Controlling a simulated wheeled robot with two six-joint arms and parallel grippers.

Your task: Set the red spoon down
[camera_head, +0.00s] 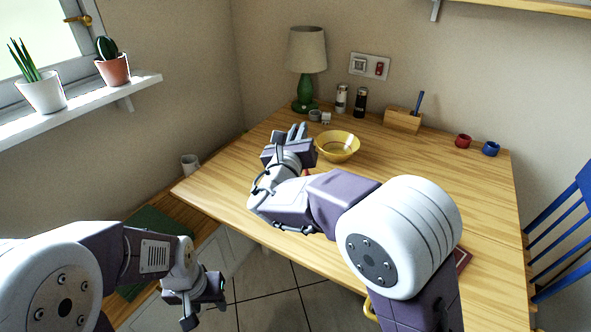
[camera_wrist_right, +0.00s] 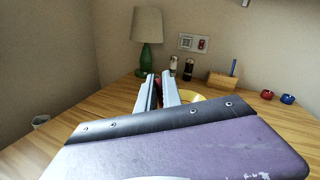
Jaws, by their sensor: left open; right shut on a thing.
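My right gripper (camera_head: 297,132) is over the table, just left of the yellow bowl (camera_head: 338,147). In the right wrist view its two grey fingers (camera_wrist_right: 158,92) are close together. My left gripper (camera_head: 206,308) is open and empty, low in front of the table's left edge.
The wooden table (camera_head: 430,160) has free room right of the bowl. A green lamp (camera_head: 305,95), two shakers (camera_head: 350,101), a wooden box (camera_head: 402,121), a red cup (camera_head: 463,141) and a blue cup (camera_head: 491,149) stand along the back. A blue chair (camera_head: 565,230) is at right.

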